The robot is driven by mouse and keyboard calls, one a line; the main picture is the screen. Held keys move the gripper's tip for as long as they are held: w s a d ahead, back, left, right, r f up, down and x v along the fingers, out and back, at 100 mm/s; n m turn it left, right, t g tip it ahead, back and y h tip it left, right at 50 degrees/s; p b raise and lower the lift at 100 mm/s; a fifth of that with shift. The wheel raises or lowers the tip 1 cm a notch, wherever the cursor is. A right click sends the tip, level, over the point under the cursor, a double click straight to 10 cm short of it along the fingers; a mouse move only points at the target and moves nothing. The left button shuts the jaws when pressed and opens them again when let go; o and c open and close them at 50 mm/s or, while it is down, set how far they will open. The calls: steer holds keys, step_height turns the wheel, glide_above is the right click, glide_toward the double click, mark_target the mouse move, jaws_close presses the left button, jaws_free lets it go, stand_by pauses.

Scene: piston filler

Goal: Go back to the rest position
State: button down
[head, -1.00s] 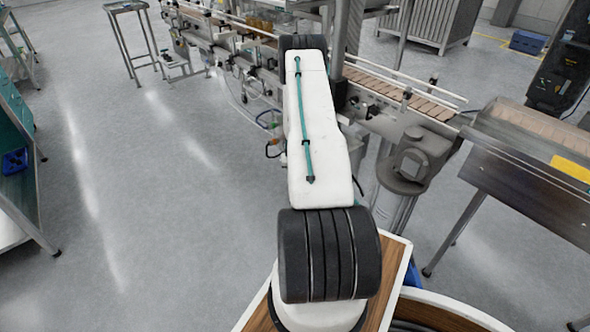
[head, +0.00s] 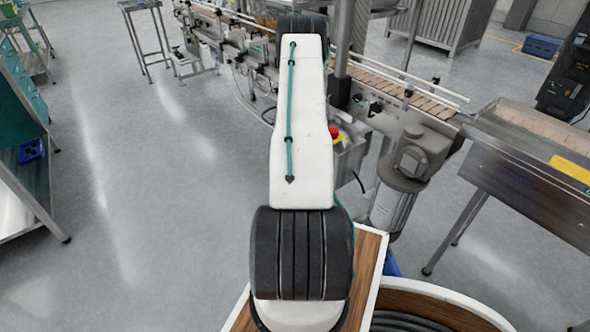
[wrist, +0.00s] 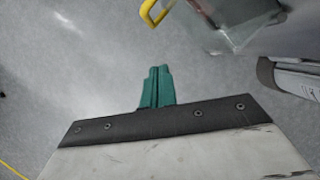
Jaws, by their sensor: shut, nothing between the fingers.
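My gripper (wrist: 157,88) shows in the wrist view as two green fingers pressed together beyond a dark edge plate. It is shut and empty, with grey floor behind it. In the head view my white arm reaches away from my base toward the conveyor line, and the gripper itself is hidden behind the arm.
A conveyor (head: 400,92) with machinery runs across the back and right. A motor housing (head: 408,160) and a steel table (head: 535,165) stand close on the right. A red button (head: 335,133) shows beside my arm. Shelving (head: 25,150) stands at left; the floor (head: 150,220) between is clear.

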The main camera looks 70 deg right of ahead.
steer(key=v, duration=0.6)
